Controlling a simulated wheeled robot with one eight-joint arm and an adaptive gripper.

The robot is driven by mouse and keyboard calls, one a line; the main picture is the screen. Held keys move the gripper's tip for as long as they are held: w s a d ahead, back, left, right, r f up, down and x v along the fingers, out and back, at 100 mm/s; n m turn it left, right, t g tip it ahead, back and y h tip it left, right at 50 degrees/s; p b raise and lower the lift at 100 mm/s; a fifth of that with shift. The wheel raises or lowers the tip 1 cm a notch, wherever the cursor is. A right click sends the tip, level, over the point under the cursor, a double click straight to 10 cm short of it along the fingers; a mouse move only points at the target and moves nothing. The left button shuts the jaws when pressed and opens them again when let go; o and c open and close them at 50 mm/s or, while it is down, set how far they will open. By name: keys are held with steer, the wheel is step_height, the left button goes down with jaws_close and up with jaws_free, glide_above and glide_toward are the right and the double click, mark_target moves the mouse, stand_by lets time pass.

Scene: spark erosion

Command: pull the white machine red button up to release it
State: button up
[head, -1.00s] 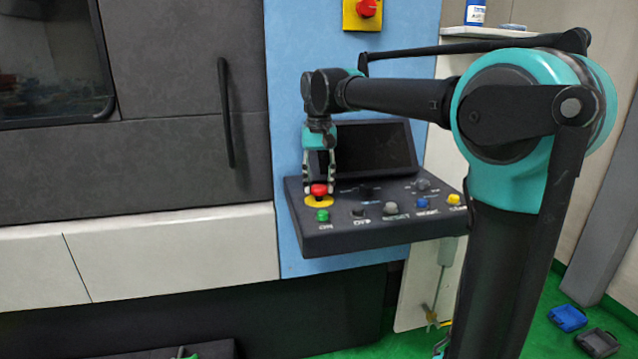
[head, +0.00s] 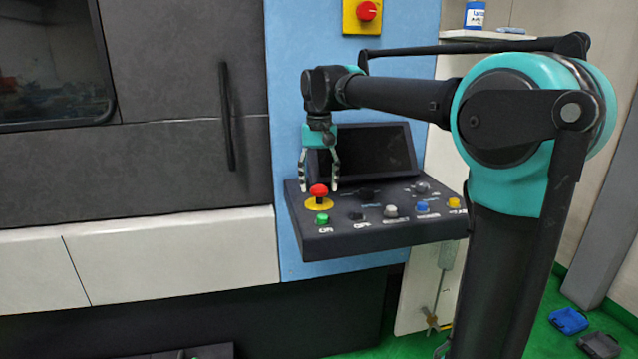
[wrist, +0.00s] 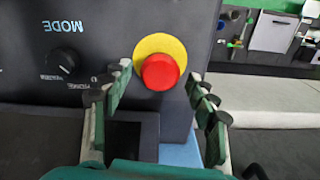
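The red button (head: 319,190) is a mushroom knob on a yellow ring (head: 319,204) at the left of the black control panel (head: 375,236). In the head view the knob stands clearly above its ring. My gripper (head: 318,186) is above and around the knob, fingers spread wide. In the wrist view the red button (wrist: 160,72) lies between and just beyond the fingertips of my gripper (wrist: 158,78), with a gap on each side. The gripper is open and empty.
The panel also carries a green button (head: 322,218), a grey one (head: 391,211), a blue one (head: 422,207) and a yellow one (head: 454,203). A dark screen (head: 375,150) rises behind the gripper. Another red button (head: 366,11) is on the blue wall above.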

mark_target(319, 187)
step_height(319, 187, up, 12)
stand_by(0.8)
